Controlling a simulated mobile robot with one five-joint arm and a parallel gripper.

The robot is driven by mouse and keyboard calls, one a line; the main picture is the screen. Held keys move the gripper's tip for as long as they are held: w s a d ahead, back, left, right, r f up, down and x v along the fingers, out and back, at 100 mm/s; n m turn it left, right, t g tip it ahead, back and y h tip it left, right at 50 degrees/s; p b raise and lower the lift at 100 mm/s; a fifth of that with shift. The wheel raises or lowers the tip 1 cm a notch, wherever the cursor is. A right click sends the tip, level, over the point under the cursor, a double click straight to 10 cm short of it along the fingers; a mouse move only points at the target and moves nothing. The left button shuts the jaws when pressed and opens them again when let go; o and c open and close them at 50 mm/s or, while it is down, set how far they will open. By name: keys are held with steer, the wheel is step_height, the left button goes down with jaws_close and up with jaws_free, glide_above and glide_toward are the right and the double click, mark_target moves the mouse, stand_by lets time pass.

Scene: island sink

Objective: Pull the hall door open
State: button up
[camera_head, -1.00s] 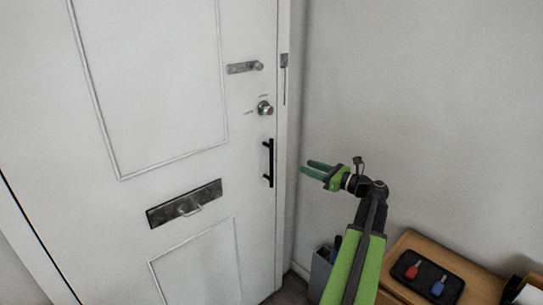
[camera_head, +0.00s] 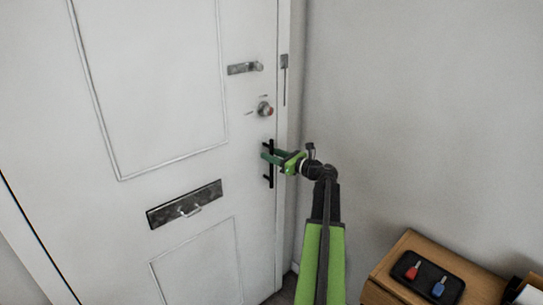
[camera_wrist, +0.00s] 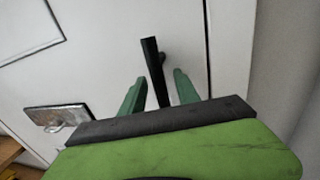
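The white hall door (camera_head: 150,120) stands shut in its frame. Its black vertical bar handle (camera_head: 270,178) is near the right edge of the door, and it also shows in the wrist view (camera_wrist: 153,68). My gripper (camera_head: 267,156) is at the upper half of this handle. In the wrist view my gripper's green fingers (camera_wrist: 155,88) are apart, one on each side of the bar, with a gap visible on both sides. The middle of the handle is partly hidden by the fingers in the head view.
Above the handle are a round lock (camera_head: 264,109) and a latch bolt (camera_head: 245,68). A letter plate (camera_head: 184,204) is lower left. A wooden cabinet (camera_head: 408,247) with a black tray (camera_head: 455,287) of two keys stands right. Bare wall lies right of the door.

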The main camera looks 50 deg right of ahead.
jaws_close()
stand_by(1.4)
